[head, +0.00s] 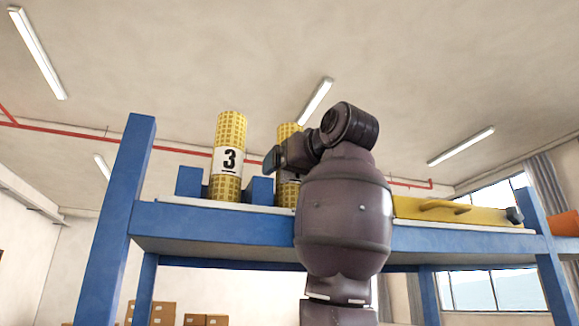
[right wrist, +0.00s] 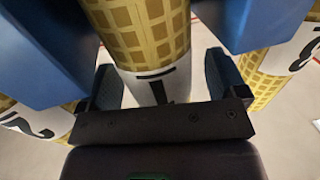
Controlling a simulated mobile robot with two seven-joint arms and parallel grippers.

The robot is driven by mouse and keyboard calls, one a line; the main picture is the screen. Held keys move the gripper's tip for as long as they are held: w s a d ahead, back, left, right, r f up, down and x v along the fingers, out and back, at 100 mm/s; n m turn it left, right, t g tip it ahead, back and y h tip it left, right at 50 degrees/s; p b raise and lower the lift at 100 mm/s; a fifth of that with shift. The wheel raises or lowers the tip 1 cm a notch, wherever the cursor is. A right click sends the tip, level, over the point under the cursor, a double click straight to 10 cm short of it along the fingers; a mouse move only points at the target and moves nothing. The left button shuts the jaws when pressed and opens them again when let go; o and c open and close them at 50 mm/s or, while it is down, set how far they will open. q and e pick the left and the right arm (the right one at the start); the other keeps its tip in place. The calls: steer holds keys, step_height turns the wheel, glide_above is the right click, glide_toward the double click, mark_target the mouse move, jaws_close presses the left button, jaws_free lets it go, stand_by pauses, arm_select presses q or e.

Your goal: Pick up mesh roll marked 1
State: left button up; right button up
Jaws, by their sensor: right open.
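The mesh roll marked 1 (right wrist: 148,35) is a yellow gridded cylinder with a white label. In the right wrist view it stands between the two fingers of my right gripper (right wrist: 160,78), one finger on each side. The gripper is open; whether either finger touches the roll, I cannot tell. In the head view my right gripper (head: 272,160) is at shelf height in front of a yellow roll (head: 288,130), whose label is hidden behind the gripper and arm. My left gripper is not in view.
The roll marked 3 (head: 229,160) stands upright to the left on the blue shelf (head: 215,222). Blue blocks (head: 190,182) separate the rolls; they also flank the gripper closely in the wrist view (right wrist: 250,20). A yellow flat item (head: 460,213) lies on the shelf's right.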

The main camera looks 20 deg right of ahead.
steer(key=shift+w, duration=0.3)
steer(key=c, duration=1.1)
steer(key=shift+r, duration=0.1)
step_height(320, 180, up, 20)
steer(key=shift+f, duration=0.2)
steer(key=shift+r, duration=0.1)
